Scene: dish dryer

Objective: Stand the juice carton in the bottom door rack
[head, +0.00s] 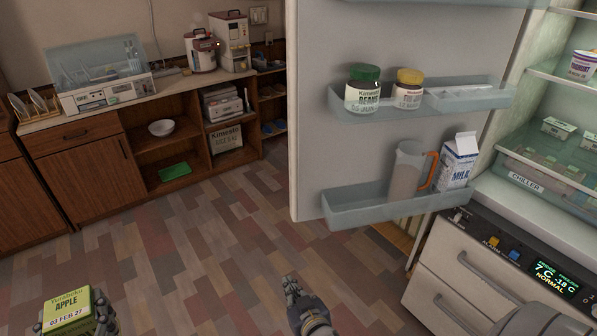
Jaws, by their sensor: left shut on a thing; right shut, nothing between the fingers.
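The bottom door rack (350,215) is a clear bin low on the open fridge door, well to the right of and apart from the carton. My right gripper (291,288) is shut and empty over the floor, below the door.
A clear jug with an orange handle (407,170) and a milk carton (459,162) stand in the rack's middle and right; its left part is free. The upper rack (420,97) holds two jars. A fridge drawer front (460,275) is at right.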

